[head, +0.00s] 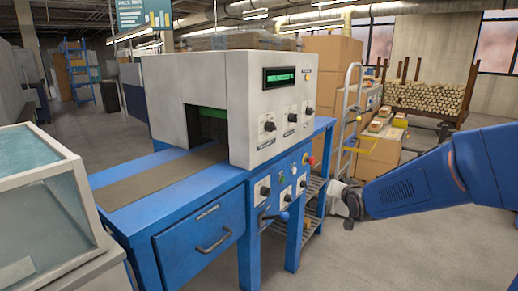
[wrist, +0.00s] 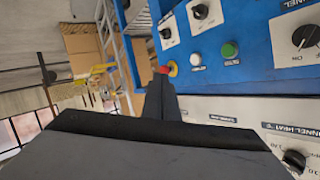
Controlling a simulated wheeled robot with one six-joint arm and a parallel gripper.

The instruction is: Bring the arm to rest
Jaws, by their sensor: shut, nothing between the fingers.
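My blue arm (head: 425,180) comes in from the right in the head view. Its grey wrist end is beside the front right of the blue machine bench (head: 210,240). My gripper (wrist: 160,82) shows in the wrist view as dark fingers closed together, with nothing held between them. The fingers point toward the control panel with its knobs and buttons. I cannot tell whether they touch it. In the head view the fingertips are hard to make out against the bench's legs and shelf.
A white tunnel machine (head: 262,100) stands on the bench, with a belt (head: 160,180) running into it. A glass-sided case (head: 40,205) is at the near left. Floor is open at the lower right.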

